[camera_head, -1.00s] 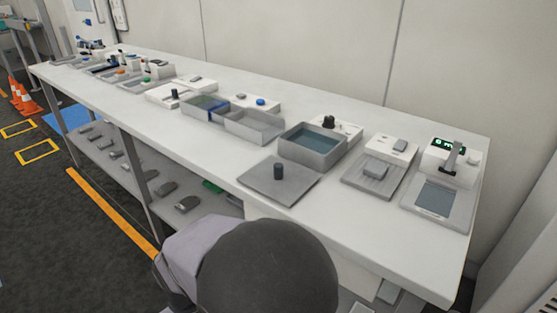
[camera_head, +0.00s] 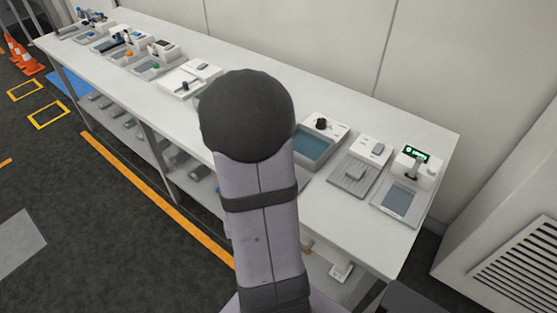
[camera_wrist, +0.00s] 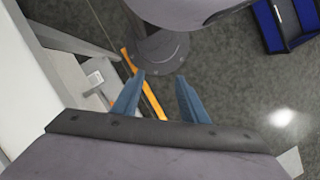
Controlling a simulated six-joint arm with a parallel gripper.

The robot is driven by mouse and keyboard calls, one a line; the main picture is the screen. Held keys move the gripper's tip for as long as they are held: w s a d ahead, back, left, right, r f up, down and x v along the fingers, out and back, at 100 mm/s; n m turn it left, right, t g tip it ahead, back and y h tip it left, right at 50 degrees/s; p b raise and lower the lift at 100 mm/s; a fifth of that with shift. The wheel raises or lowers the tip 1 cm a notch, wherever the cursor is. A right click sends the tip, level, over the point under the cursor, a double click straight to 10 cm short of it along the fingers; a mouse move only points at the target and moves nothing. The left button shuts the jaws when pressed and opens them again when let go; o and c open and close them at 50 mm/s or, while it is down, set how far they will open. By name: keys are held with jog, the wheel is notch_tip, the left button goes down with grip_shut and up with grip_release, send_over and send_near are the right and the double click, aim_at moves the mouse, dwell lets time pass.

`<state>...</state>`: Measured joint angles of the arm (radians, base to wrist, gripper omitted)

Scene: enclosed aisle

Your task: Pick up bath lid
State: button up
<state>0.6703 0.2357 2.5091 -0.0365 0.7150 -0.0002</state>
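The bath (camera_head: 316,146), a grey open tub of blue-green liquid with a white unit and black knob behind it, stands on the white bench right of my arm. The bath lid, a grey square plate with a dark upright knob in the earlier head view, is now mostly or wholly hidden behind my arm. My gripper (camera_wrist: 160,75) shows in the wrist view with two blue fingers apart and nothing between them. It points at the floor and my base, away from the bench top. The head view does not show its fingers.
The long white bench (camera_head: 335,210) carries several lab devices, including a grey-plated unit (camera_head: 352,178) and a scale with a green display (camera_head: 408,180). A vented grey cabinet (camera_head: 510,240) stands at right. A blue and black container (camera_wrist: 287,22) sits on the floor.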

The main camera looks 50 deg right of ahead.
jog(key=s+d+r+m+p, duration=0.25)
jog(key=d+r+p, duration=0.75)
jog(key=p, duration=0.5)
jog(key=w+d+t+h, duration=0.5)
jog(key=w+d+t, duration=0.1)
jog(key=w+d, duration=0.5)
jog(key=shift+w+d+r+n, duration=0.15)
jog(key=shift+w+n, duration=0.3)
jog(key=shift+w, duration=0.65)
jog(key=shift+b+x, duration=0.6)
jog(key=shift+x, duration=0.45)
jog(key=shift+s+x, duration=0.1)
jog(key=shift+x, duration=0.65)
jog(key=shift+s+x, duration=0.15)
jog(key=shift+x, duration=1.75)
jog(key=shift+c, duration=0.4)
